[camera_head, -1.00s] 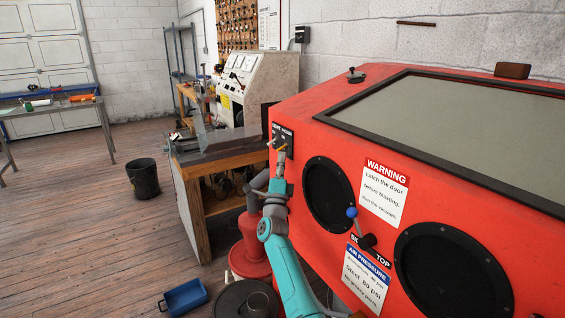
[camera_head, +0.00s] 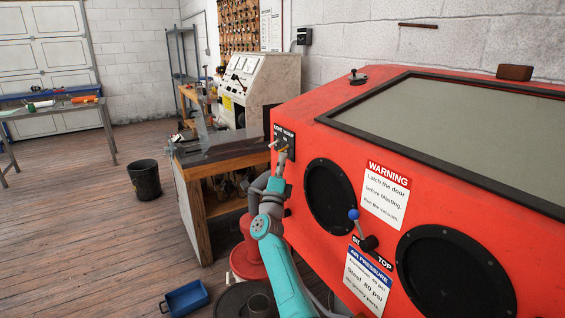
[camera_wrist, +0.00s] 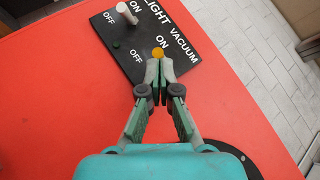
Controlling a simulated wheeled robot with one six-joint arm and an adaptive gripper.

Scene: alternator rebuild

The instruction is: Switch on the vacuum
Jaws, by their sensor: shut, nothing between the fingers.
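The black switch panel (camera_wrist: 145,30) is on the red blasting cabinet and carries LIGHT and VACUUM labels, each with ON and OFF. The yellow-tipped vacuum switch (camera_wrist: 158,52) shows close to its ON word; I cannot tell exactly how its lever leans. A white-tipped light switch (camera_wrist: 127,13) is beside it. My gripper (camera_wrist: 159,66) is shut and empty, its fingertips right at the yellow tip. I cannot tell whether they touch. In the head view the panel (camera_head: 291,147) is at the cabinet's left end, with my gripper (camera_head: 283,160) in front of it.
The red cabinet (camera_head: 338,122) fills the right side, with round black arm ports and a blue-knobbed lever (camera_head: 354,214). A wooden bench (camera_head: 223,187) stands behind to the left.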

